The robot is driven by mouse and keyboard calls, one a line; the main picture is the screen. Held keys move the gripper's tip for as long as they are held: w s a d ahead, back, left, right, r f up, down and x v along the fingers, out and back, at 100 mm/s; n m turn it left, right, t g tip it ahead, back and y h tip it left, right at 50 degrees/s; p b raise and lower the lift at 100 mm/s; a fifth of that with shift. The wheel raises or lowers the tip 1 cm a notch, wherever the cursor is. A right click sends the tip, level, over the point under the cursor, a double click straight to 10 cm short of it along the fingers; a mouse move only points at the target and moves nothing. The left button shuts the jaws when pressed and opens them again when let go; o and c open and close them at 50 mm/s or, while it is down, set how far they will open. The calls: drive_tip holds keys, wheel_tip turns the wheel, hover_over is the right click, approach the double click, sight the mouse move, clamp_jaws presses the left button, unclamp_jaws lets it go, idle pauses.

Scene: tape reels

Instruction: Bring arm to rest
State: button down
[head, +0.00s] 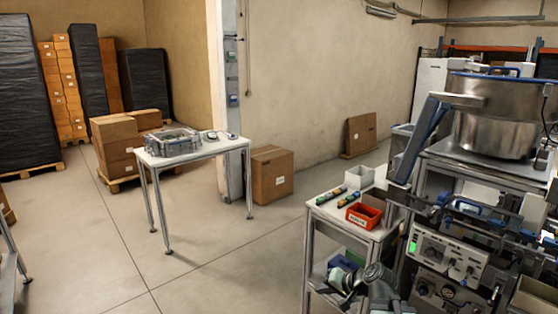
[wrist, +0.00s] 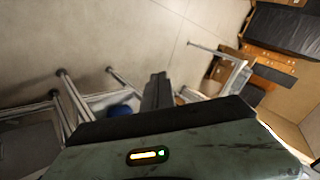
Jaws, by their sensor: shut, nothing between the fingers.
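My gripper (wrist: 157,84) shows in the wrist view as dark fingers shut together in a narrow upright shape, with nothing between them. Its grey-green housing fills the bottom of that view, with a small lit indicator. Behind the fingers are pale floor and metal table legs. In the head view, grey jointed parts of my arm (head: 376,283) show at the bottom, low in front of the small white cart. The fingertips cannot be made out clearly there.
The white cart (head: 325,208) holds a red bin (head: 364,215), a white bin (head: 359,177) and coloured cylinders. Dense equipment with a metal pot (head: 497,127) crowds the right. The floor between is clear.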

drive_tip(key=s+a+f+n+g+h, duration=0.25)
drive_tip(key=s+a+f, duration=0.2)
drive_tip(key=a, duration=0.25)
drive_tip(key=s+d+f+n+g+h, duration=0.1)
drive_tip(key=s+d+f+g+h, duration=0.1)
drive_tip(key=s+d, duration=0.5)
drive_tip(key=shift+s+d+n+g+h, duration=0.4)
drive_tip(key=shift+d+g+h, duration=0.45)
drive_tip(key=shift+g, duration=0.4)
drive_tip(key=shift+f, duration=0.1)
